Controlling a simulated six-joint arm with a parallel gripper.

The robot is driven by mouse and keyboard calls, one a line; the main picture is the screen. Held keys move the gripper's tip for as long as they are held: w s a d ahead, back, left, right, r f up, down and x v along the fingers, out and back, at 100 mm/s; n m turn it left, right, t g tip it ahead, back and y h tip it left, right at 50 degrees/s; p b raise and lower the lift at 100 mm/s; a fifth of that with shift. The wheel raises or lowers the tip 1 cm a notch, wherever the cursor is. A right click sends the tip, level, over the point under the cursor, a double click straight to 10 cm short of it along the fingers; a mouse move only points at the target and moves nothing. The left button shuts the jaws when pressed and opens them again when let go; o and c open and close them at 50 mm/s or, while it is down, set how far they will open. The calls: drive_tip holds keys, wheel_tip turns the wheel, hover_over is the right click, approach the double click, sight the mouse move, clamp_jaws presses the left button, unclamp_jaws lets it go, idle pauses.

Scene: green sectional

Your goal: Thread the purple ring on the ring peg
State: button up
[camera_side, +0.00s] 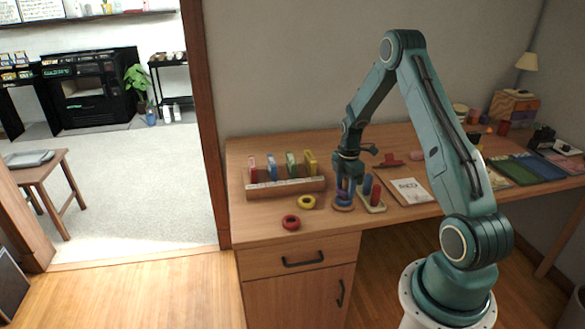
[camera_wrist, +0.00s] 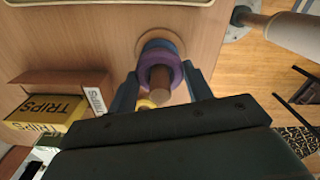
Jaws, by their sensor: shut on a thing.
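The purple ring (camera_wrist: 174,64) is between the fingers of my gripper (camera_wrist: 162,90), which is shut on it. In the wrist view the wooden peg (camera_wrist: 160,92) shows through the ring's hole, so the ring appears to be around the peg. A blue ring (camera_wrist: 157,45) lies beyond it, near the round wooden base (camera_wrist: 140,41). In the side view my gripper (camera_side: 345,190) points down over the peg base (camera_side: 342,208); the fingers partly hide the purple ring there. How far the ring is down the peg is hard to tell.
A yellow ring (camera_side: 306,202) and a red ring (camera_side: 291,222) lie on the desk to the left. A wooden rack (camera_side: 257,192) with several coloured blocks stands behind them.

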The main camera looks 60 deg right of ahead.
drive_tip(key=shift+f, duration=0.7)
drive_tip(key=shift+f, duration=0.15)
drive_tip(key=o, duration=1)
wheel_tip(320, 180, up, 14)
drive_tip(key=shift+f, duration=0.1)
idle(0.6)
